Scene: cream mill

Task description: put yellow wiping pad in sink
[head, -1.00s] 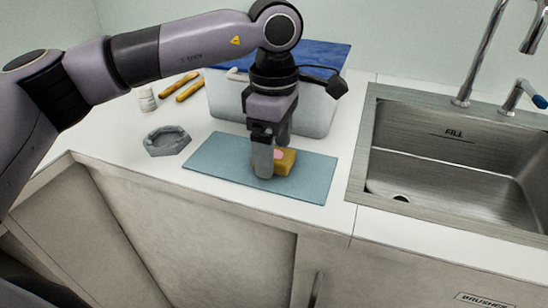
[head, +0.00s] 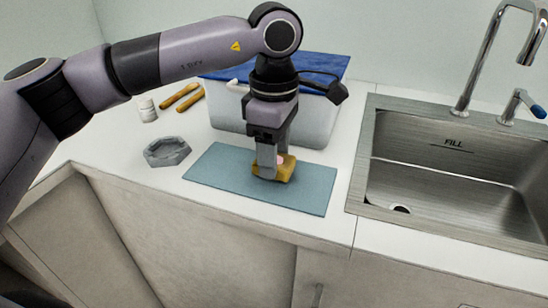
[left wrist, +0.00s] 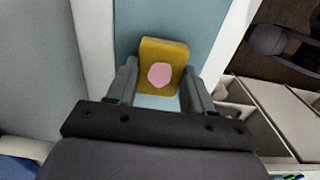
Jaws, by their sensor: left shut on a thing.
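The yellow wiping pad (head: 287,172) is over the blue-grey mat (head: 220,170) on the counter, with a pink patch on its top. My left gripper (head: 273,169) points down and is shut on the pad, one finger on each side. In the left wrist view the pad (left wrist: 150,47) sits between the two fingertips (left wrist: 160,80). I cannot tell whether the pad touches the mat or is just above it. The steel sink (head: 440,172) is to the right of the mat, its visible basin empty. My right gripper is not in view.
A white bin with a blue lid (head: 318,115) stands behind the mat. A grey hexagonal dish (head: 167,152), a small white jar (head: 147,108) and wooden-looking tools (head: 182,97) are left. The faucet (head: 468,85) and a blue-handled tap (head: 528,100) rise behind the sink.

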